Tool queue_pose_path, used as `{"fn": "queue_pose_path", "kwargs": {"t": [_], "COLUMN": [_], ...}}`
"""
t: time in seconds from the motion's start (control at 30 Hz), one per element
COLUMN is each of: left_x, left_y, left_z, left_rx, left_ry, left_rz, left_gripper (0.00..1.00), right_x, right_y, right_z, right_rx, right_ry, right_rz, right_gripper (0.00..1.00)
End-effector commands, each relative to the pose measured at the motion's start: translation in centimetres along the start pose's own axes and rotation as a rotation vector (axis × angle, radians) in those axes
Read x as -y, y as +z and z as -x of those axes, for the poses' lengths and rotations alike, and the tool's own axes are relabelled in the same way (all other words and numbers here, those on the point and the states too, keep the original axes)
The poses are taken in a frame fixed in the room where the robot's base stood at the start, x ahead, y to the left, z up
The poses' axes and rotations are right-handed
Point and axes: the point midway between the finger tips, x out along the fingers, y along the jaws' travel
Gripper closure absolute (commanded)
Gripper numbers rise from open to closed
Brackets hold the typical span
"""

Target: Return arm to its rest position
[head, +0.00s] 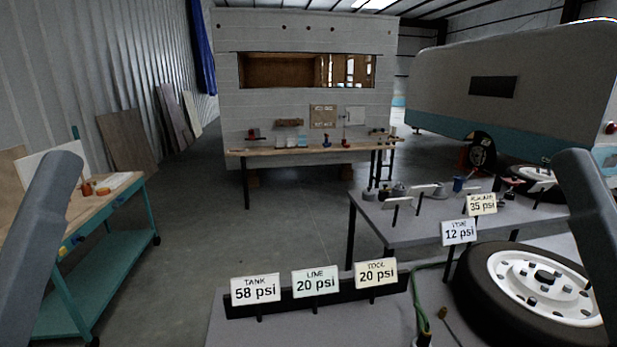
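Both of my arms show only as grey links in the head view, one at the left edge and one at the right edge. Both rise from the bottom and stand apart from the tables. Neither gripper is in the picture, so their fingers and anything in them are hidden. Nothing is seen touching either arm.
Nearby, a grey table (245,332) bears cards reading TANK 58 psi (255,290), LINE 20 psi (316,282) and TOOL 20 psi (376,274). A wheel (535,290) lies right, beside a green hose (417,300). A teal cart (95,285) stands left. Open floor lies between.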

Motion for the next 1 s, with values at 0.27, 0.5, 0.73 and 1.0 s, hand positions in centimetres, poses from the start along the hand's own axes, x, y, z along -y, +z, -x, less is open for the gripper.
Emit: {"fn": "queue_pose_path", "kwargs": {"t": [0.27,0.5,0.73,1.0], "left_x": [0.0,0.1,0.1,0.1], "left_y": [-10.6,-18.6,-23.2,-23.3], "left_z": [-11.4,-20.0,-25.1,-25.2], "left_rx": [-0.002,-0.001,-0.001,0.000], "left_ry": [0.000,0.000,0.000,0.000], "left_rz": [0.000,0.000,0.000,0.000], "left_gripper": [0.14,0.14,0.14,0.14], "right_x": [-0.1,-0.2,-0.2,-0.2], "right_y": [-10.3,-18.2,-22.8,-23.0], "right_z": [-11.4,-20.1,-25.2,-25.4], "right_rx": [0.003,0.004,0.005,0.004], "right_ry": [0.002,0.002,0.002,0.002], "right_rz": [-0.001,-0.002,-0.002,-0.002], "right_gripper": [0.44,0.44,0.44,0.44]}}
